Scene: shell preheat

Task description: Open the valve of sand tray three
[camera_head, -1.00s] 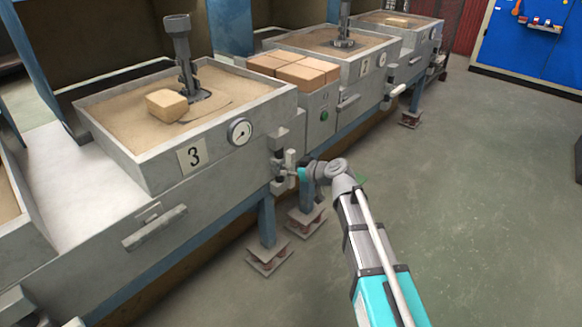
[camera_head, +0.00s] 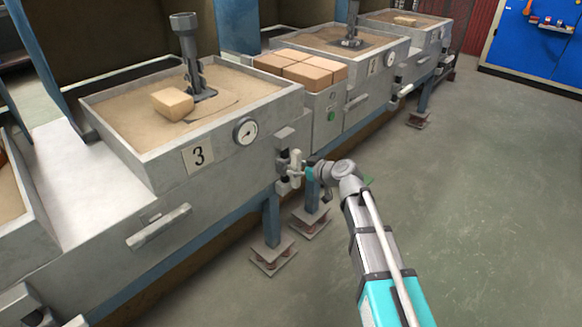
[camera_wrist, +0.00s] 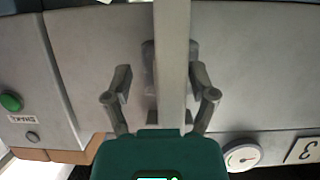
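Sand tray three (camera_head: 282,104) is the grey, sand-filled box marked by a "3" plate (camera_head: 198,156). Its pale valve handle (camera_head: 295,160) stands at the tray's right front corner in the head view. In the wrist view the handle is a long grey bar (camera_wrist: 173,60) running down from the top edge. My gripper (camera_wrist: 161,85) is open, with one finger on each side of the bar and visible gaps to it. The gripper is small and partly hidden by the wrist in the head view (camera_head: 303,172). The bar's lower part is hidden behind the gripper body.
A round gauge (camera_head: 245,131) and a drawer-like handle (camera_head: 159,227) are on the tray's front. To the right stands a cabinet with a green button (camera_head: 331,116) and several tan blocks on top. Blue legs (camera_head: 271,218) stand below. The floor (camera_head: 480,200) is clear at right.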

